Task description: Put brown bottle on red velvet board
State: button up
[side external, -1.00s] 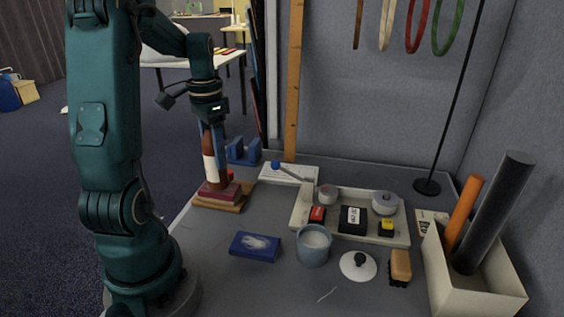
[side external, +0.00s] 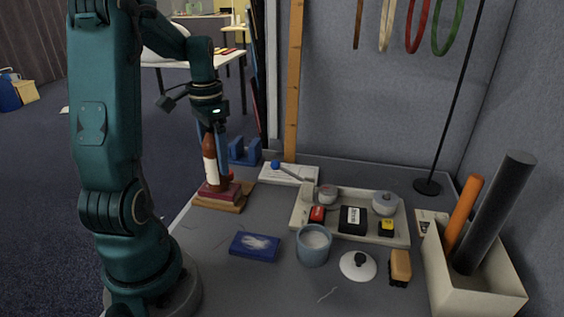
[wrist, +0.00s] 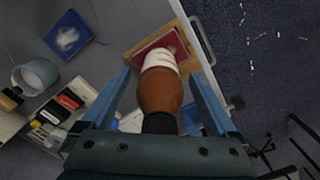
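The brown bottle (side external: 209,149), with a pale label, stands upright on the red velvet board (side external: 212,189). In the wrist view the bottle (wrist: 160,90) is seen from above, its base over the red board (wrist: 178,46). My gripper (side external: 211,150) is around the bottle's upper part, pointing down. In the wrist view my gripper's blue fingers (wrist: 163,88) are spread on either side of the bottle, with a visible gap on both sides. The bottle's far side and part of its neck are hidden.
The red board lies on a wooden board (side external: 222,206). Blue holders (side external: 244,151) stand close behind. A blue box (side external: 255,246), a grey-blue cup (side external: 313,246) and a white lid (side external: 358,265) lie to the right. A tray (side external: 376,238) holds several small items.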

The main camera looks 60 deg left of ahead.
aim_at(211, 133)
jog(key=shift+r, duration=0.15)
notch_tip(211, 133, up, 4)
jog(key=shift+r, duration=0.25)
jog(key=w+d+r+m+t, duration=0.2)
jog(key=w+d+r+t, duration=0.15)
jog(key=d, duration=0.65)
jog(key=s+d+f+t, duration=0.2)
jog(key=s+d, duration=0.4)
jog(key=d, duration=0.6)
jog(key=shift+d+f+n, duration=0.15)
jog(key=shift+d+n, duration=0.15)
jog(key=shift+d, duration=0.05)
